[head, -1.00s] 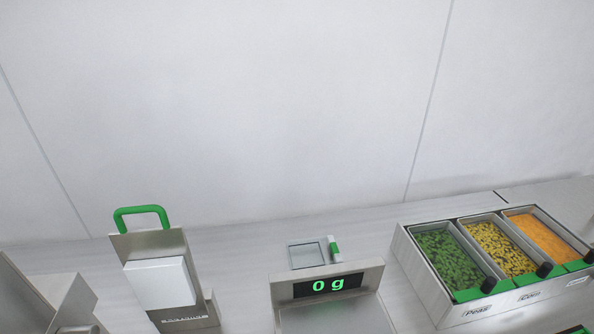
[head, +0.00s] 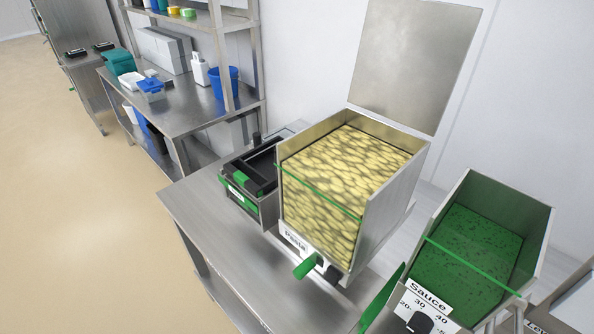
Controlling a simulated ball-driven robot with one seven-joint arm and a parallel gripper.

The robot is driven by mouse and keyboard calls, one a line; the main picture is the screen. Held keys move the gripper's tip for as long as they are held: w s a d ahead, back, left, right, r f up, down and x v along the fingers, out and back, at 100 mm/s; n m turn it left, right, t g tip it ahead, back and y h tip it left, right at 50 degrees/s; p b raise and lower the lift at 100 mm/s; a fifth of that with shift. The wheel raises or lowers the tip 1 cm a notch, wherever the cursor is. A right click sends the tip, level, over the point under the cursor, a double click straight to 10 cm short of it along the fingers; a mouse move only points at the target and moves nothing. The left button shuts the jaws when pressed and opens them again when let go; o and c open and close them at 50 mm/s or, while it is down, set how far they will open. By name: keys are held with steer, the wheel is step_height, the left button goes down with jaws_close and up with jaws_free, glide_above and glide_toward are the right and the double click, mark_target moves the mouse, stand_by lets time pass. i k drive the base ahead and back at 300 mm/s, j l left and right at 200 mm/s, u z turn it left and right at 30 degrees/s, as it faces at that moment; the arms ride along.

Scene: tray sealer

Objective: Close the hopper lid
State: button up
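The pasta hopper (head: 405,192) is a steel box filled with pale yellow pasta, right of the middle in the head view. Its flat steel lid (head: 416,62) stands up open at the back edge, leaning against or near the white wall; I cannot tell whether it touches. A green line crosses the hopper's open front part, and a green handle (head: 306,268) sticks out low at its front. The pasta surface is fully uncovered. My gripper is not in view.
A sauce hopper (head: 540,225) with green contents stands open at the right, close to the pasta hopper. A black and green tray device (head: 240,205) sits at its left. The steel counter's left front part (head: 200,207) is clear. A shelved bench (head: 190,110) stands farther back left, beside open floor.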

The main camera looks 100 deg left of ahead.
mark_target(411, 54)
steer(key=u, duration=1.85)
